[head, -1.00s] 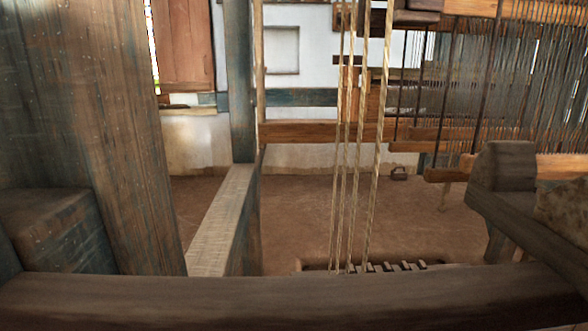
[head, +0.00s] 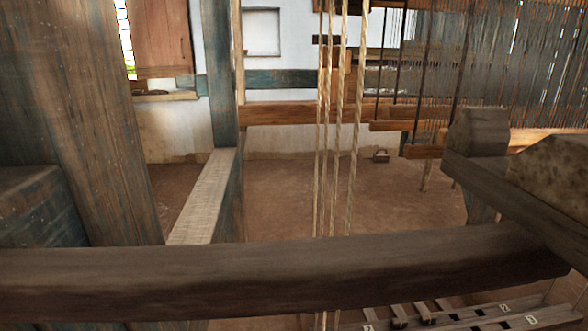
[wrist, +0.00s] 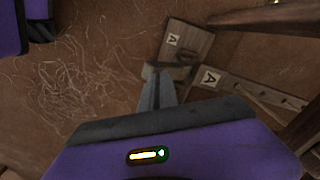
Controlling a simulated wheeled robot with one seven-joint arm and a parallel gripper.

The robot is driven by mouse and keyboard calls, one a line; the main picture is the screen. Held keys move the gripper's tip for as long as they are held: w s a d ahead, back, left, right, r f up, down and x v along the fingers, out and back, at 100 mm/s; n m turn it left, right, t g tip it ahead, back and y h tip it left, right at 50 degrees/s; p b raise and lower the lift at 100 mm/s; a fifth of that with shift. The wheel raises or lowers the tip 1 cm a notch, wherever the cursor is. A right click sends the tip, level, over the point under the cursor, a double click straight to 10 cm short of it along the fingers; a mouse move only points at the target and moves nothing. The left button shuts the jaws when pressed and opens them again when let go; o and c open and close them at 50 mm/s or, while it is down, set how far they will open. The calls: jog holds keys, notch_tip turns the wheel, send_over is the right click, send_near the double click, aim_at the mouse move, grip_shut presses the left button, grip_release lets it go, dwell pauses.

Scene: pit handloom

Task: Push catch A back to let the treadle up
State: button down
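In the wrist view, a wooden plate marked A (wrist: 186,48) is fixed at the pit floor, with a small dark piece, perhaps catch A, at its lower edge. A wooden treadle bar, also marked A (wrist: 250,90), runs off to the right just below it. My gripper (wrist: 160,74) reaches toward the plate's lower left, its narrow grey fingers close together with nothing visible between them. Whether the fingertips touch the catch I cannot tell. The head view does not show my gripper.
In the head view, a thick dark beam (head: 250,272) crosses the front. Numbered treadles (head: 480,318) lie below it at right. Several ropes (head: 338,130) hang in the middle. In the wrist view, bare earth floor (wrist: 100,90) with loose threads lies to the left.

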jog(key=shift+d, duration=0.1)
jog(key=r+p, duration=0.3)
jog(key=p, duration=0.1)
jog(key=s+r+p, duration=0.1)
jog(key=r+p, duration=0.2)
jog(key=p, duration=0.1)
jog(key=shift+s, duration=0.2)
dwell(0.5)
